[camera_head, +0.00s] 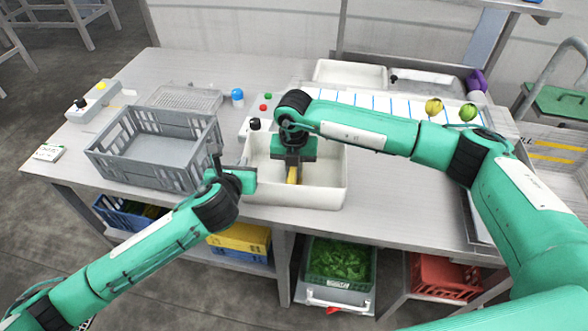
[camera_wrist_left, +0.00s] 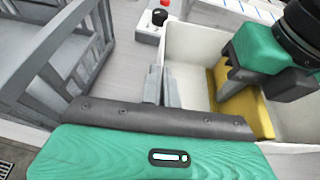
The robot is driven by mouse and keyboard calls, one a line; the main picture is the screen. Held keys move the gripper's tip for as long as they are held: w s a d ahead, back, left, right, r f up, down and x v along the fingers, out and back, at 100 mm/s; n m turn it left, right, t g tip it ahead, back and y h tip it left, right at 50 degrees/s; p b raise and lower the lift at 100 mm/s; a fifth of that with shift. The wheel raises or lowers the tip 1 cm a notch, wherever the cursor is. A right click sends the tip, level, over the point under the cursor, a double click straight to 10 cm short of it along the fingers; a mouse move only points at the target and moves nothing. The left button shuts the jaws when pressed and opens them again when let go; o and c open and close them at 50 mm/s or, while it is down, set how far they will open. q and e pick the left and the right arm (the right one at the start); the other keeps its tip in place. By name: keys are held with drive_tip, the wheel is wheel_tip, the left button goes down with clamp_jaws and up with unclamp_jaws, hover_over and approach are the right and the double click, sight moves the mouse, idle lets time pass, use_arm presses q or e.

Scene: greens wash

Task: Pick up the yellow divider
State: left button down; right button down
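The yellow divider (camera_head: 293,176) is inside the white basin (camera_head: 325,196) at the table's middle. My right gripper (camera_head: 293,158) points down over it, with its green hand covering part of the divider. In the left wrist view the divider (camera_wrist_left: 242,106) shows just below and beside the right hand (camera_wrist_left: 270,55). My left gripper (camera_head: 217,162) is between the grey crate and the basin, apart from the divider. Its fingers (camera_wrist_left: 163,87) are close together with nothing seen between them.
A grey crate (camera_head: 192,178) stands left of the basin. A control box with a black knob (camera_head: 255,124) is behind it, near a blue-capped object (camera_head: 237,96). A white tray (camera_head: 350,74) and yellow and green round items (camera_head: 433,107) are farther back. Bare table lies right of the basin.

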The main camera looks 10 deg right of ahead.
wheel_tip(320, 180, up, 18)
idle(0.4)
use_arm(q)
drive_tip(key=c, duration=1.6)
unclamp_jaws()
drive_tip(key=v, duration=1.2)
drive_tip(key=shift+s+a+f, duration=0.1)
drive_tip(key=shift+s+f, duration=0.05)
use_arm(e)
drive_tip(key=shift+f, duration=0.1)
